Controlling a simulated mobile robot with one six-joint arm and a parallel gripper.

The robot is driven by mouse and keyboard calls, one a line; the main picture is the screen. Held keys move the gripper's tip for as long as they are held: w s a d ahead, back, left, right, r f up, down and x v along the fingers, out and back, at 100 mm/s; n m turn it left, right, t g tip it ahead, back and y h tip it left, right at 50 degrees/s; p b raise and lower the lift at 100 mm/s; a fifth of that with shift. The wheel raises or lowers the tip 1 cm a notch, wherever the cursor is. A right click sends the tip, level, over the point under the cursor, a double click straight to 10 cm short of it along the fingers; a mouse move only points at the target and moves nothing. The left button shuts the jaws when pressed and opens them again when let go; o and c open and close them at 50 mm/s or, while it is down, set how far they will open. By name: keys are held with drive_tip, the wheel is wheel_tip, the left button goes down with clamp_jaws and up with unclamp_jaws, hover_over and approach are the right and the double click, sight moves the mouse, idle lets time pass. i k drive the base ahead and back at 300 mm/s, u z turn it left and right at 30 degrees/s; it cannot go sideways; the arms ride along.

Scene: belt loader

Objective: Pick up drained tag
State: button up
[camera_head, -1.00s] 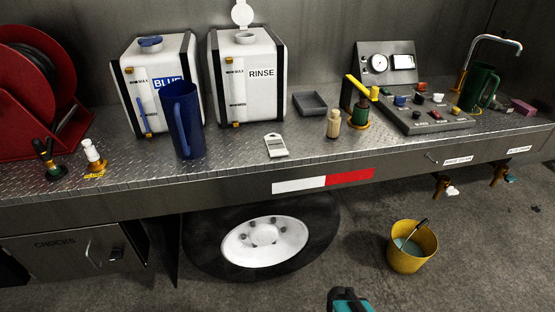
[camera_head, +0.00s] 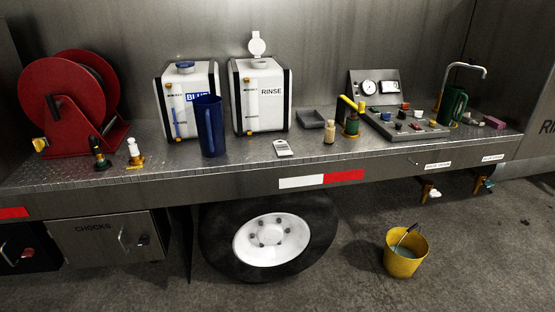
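A small pale tag (camera_head: 283,148) lies flat on the metal deck (camera_head: 240,165), in front of the white RINSE tank (camera_head: 268,112). Its lettering is too small to read, so I cannot tell whether it says drained. It lies clear of its neighbours, with a blue jug (camera_head: 209,128) to its left and a small tan bottle (camera_head: 330,132) to its right. My gripper is not in this view.
A BLUE tank (camera_head: 172,112), a red hose reel (camera_head: 62,98), a shallow grey tray (camera_head: 311,119), a control panel (camera_head: 415,127) and a green jug (camera_head: 455,102) stand on the deck. A yellow bucket (camera_head: 404,262) stands on the ground, near a wheel (camera_head: 271,240).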

sight(282, 148)
drive_tip(key=z, duration=0.2)
drive_tip(key=k, duration=0.65)
drive_tip(key=u, duration=1.3)
drive_tip(key=i, duration=1.25)
drive_tip(key=u, duration=0.05)
